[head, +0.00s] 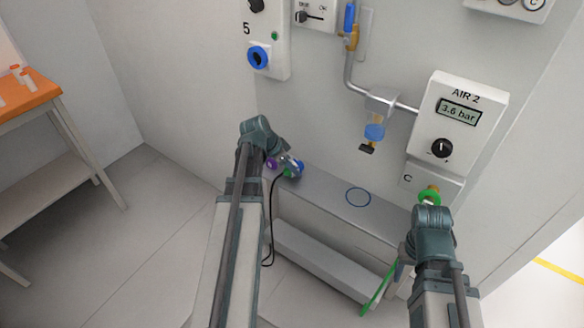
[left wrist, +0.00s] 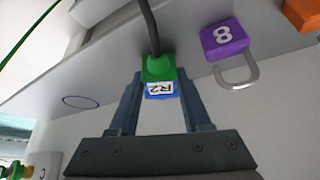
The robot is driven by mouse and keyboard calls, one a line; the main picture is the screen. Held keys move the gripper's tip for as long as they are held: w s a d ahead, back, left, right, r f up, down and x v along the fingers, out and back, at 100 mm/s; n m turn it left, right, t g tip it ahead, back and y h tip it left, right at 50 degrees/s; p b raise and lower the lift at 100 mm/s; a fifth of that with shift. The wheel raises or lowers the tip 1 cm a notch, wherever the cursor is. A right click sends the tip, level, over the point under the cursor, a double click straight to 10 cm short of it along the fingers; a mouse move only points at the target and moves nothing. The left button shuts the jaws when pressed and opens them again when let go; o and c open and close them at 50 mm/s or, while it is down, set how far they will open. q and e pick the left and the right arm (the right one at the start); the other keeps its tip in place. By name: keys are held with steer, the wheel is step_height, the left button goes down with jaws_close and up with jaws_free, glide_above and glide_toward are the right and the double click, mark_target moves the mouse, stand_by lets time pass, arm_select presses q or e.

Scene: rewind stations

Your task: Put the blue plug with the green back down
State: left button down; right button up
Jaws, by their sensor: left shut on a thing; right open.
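The blue plug with the green back (head: 293,171) is at the left end of the grey ledge (head: 325,193). In the left wrist view the plug (left wrist: 159,72) has a green back, a blue front and a white label that seems to read R2. A dark cable runs from its green end. My left gripper (head: 291,165) is shut on the plug; its fingers (left wrist: 158,95) sit on either side. I cannot tell whether the plug touches the ledge. My right gripper (head: 430,210) is beside the green ring under panel C; its fingers are mostly hidden.
A blue circle (head: 358,197) is marked on the ledge, which is bare around it. A purple padlock (left wrist: 226,40) marked 8 lies close to the plug, with an orange thing (left wrist: 301,14) beyond. The AIR 2 box (head: 457,115) and a green ring (head: 429,196) are at right.

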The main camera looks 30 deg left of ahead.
arm_select(q)
steer(key=shift+f, duration=0.2)
steer(key=shift+c, duration=1.8)
jaws_free()
steer(key=shift+r, duration=0.1)
steer(key=shift+r, duration=0.35)
steer(key=p+v, duration=1)
steer(key=v, duration=0.1)
steer(key=shift+s+r+p, duration=0.2)
steer(key=shift+r+p, duration=0.05)
steer(key=shift+p, duration=0.1)
steer(key=shift+a, duration=0.1)
